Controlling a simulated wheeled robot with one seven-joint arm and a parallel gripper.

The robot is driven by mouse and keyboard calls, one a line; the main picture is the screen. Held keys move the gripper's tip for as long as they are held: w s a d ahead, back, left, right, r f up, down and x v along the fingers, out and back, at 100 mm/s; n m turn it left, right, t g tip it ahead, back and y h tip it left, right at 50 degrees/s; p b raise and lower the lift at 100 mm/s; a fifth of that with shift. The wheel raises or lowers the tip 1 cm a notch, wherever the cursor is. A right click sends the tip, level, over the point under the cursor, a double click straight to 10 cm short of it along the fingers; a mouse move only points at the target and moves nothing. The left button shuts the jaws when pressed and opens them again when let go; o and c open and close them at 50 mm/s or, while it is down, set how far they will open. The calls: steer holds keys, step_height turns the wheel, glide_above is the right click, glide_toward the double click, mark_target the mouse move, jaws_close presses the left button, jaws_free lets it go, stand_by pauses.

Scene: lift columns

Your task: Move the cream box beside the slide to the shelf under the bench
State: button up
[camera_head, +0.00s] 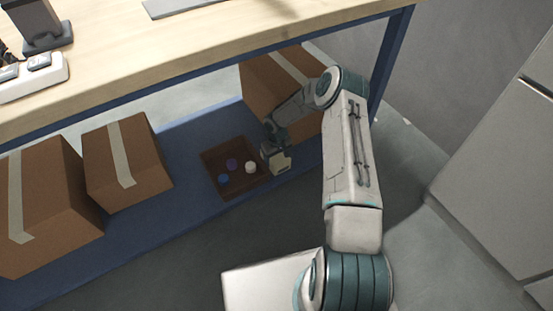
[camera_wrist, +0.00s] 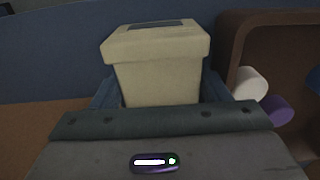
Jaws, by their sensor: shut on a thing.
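The cream box (camera_head: 279,163), with a wider lid-like end, is at the blue shelf (camera_head: 190,150) under the bench, just right of a brown tray. My gripper (camera_head: 271,145) is shut on it. In the wrist view the cream box (camera_wrist: 157,75) sits between both fingers, with a dark patch on its lid. I cannot tell whether it rests on the shelf or hangs slightly above it. I cannot make out a slide in these views.
The brown tray (camera_head: 208,167) holds several small white, purple and blue pieces. Cardboard boxes stand on the shelf at left (camera_head: 140,165) and behind my arm (camera_head: 262,85). The wooden bench top (camera_head: 200,45) overhangs the shelf. A blue leg (camera_head: 392,62) stands right of my arm.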

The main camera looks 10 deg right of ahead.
mark_target(277, 157)
steer(key=shift+f, duration=0.15)
steer(key=o, duration=1)
steer(key=shift+c, duration=0.2)
step_height(277, 157, up, 12)
steer(key=p, duration=0.3)
steer(key=shift+r+p, duration=0.2)
steer(key=shift+p, duration=0.15)
